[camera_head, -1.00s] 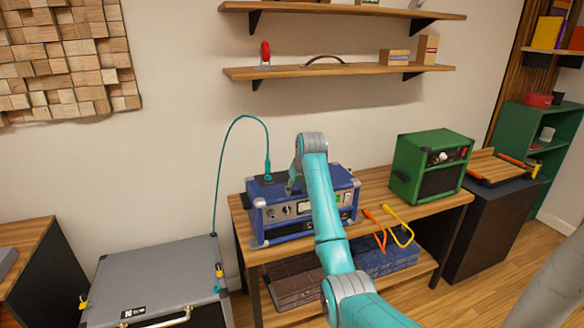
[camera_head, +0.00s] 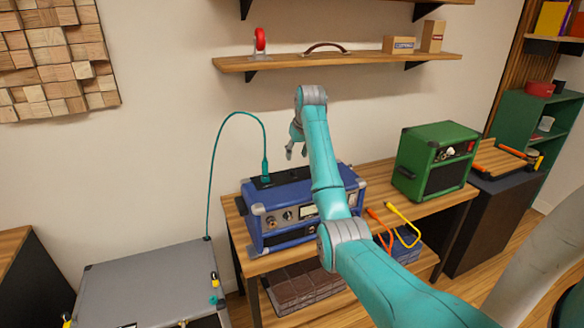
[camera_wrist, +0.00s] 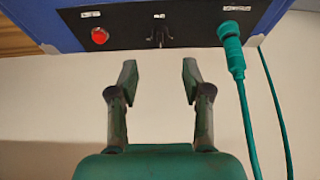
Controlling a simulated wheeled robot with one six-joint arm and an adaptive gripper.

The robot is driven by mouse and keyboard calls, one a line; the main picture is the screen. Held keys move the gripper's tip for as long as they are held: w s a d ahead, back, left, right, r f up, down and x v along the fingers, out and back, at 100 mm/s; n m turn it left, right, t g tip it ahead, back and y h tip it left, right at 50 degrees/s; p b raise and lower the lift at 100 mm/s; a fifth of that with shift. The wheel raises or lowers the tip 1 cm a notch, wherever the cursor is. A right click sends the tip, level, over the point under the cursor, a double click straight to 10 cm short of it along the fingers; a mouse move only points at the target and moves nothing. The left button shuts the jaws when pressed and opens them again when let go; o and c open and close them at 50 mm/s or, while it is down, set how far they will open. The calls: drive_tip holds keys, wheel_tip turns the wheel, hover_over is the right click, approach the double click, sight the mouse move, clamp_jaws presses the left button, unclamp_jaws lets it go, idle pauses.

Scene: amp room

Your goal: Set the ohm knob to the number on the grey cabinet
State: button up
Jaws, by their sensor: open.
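The blue amp (camera_head: 282,205) stands on the wooden bench, with a black panel on its top rear. In the wrist view, this panel (camera_wrist: 195,28) carries a red button (camera_wrist: 99,36), a small dark knob or switch (camera_wrist: 158,36) in the middle and a plugged-in teal cable (camera_wrist: 231,52). Their small labels are unreadable. The middle control may be the ohm knob; I cannot confirm this. The grey cabinet (camera_head: 150,278) is at lower left; no number is readable on it. My gripper (camera_head: 296,151) is above the amp, open and empty. Its fingertips (camera_wrist: 158,73) point at the middle control, apart from it.
The teal cable (camera_head: 212,165) arches from the amp to the grey cabinet. A wooden shelf (camera_head: 350,59) hangs on the wall above my gripper. A green amp (camera_head: 437,160) stands right on the bench.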

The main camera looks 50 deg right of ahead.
sight(293, 169)
drive_tip(key=x, duration=0.8)
drive_tip(key=shift+w+f, duration=0.1)
drive_tip(key=shift+f, duration=0.15)
clamp_jaws()
